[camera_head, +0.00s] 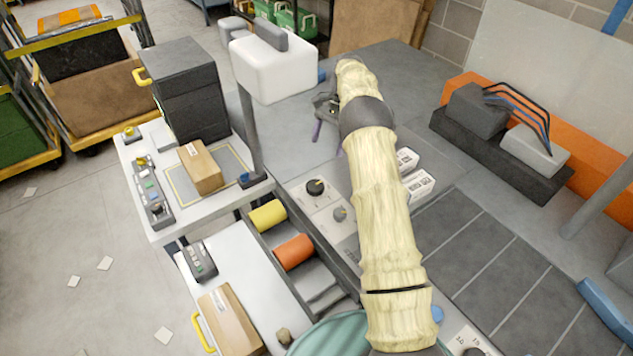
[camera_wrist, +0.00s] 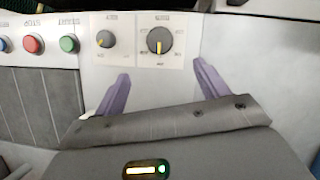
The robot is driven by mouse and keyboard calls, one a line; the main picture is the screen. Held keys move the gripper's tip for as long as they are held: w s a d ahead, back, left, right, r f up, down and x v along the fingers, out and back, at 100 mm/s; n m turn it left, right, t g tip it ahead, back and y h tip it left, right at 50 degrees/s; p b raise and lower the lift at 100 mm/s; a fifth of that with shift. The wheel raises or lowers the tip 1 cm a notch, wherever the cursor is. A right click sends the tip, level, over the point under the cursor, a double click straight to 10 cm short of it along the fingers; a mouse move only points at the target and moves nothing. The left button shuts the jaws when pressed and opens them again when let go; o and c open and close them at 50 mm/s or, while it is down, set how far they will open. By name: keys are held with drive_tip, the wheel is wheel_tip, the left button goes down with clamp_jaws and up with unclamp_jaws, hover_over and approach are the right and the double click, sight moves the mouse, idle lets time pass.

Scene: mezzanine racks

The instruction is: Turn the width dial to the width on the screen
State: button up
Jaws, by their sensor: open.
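In the wrist view, a panel carries a larger dark dial (camera_wrist: 160,40) and a smaller grey dial (camera_wrist: 105,39), each on a pale plate with marks around it. The larger dial's yellow mark sits at its lower side. Their labels are too blurred to tell which is width. My gripper (camera_wrist: 161,70) is open, its two purple fingers apart just short of the larger dial and not touching it. In the head view, my gripper (camera_head: 328,138) is partly hidden by my arm. A white box on a post (camera_head: 275,65) shows no readable screen.
In the wrist view, a red button (camera_wrist: 33,43) and a green button (camera_wrist: 68,43) lie left of the dials. In the head view, two dials (camera_head: 315,187) sit beside yellow and orange rollers (camera_head: 293,252). A cardboard box (camera_head: 201,167) rests on the left bench.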

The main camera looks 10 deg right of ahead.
sight(316, 184)
drive_tip(key=p+x, duration=0.3)
drive_tip(key=x, duration=1.1)
drive_tip(key=shift+f, duration=0.2)
drive_tip(key=c, duration=1)
drive_tip(key=shift+o, duration=0.2)
